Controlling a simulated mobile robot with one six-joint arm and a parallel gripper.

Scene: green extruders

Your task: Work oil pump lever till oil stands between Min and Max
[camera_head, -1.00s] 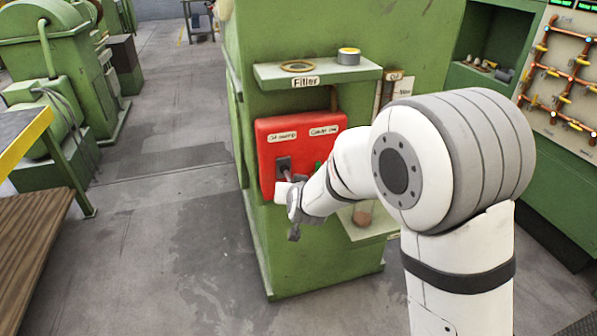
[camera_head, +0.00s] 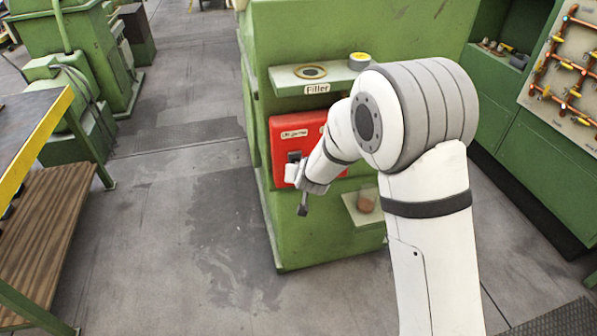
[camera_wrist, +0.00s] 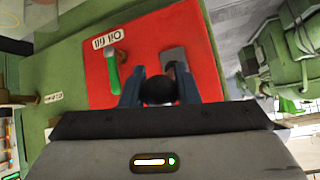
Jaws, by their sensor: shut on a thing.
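The red control box (camera_head: 297,127) is mounted on the front of the green machine (camera_head: 290,225). In the head view, the dark slot plate (camera_head: 294,157) of the left-hand lever is on this box. My gripper (camera_head: 291,174) is at that plate. In the wrist view my gripper (camera_wrist: 160,78) has its blue-grey fingers on both sides of a dark round lever knob (camera_wrist: 160,91) and is shut on it. A green-handled lever (camera_wrist: 113,75) sits beside it, free of my fingers. The oil gauge is hidden behind my arm, so the oil level cannot be read.
The filler shelf (camera_head: 290,87) above the box holds a ring-rimmed opening (camera_head: 311,71) and a yellow-topped cap (camera_head: 360,60). A lower shelf (camera_head: 352,213) holds a jar (camera_head: 366,200). A workbench (camera_head: 45,125) stands at left. The floor between is clear.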

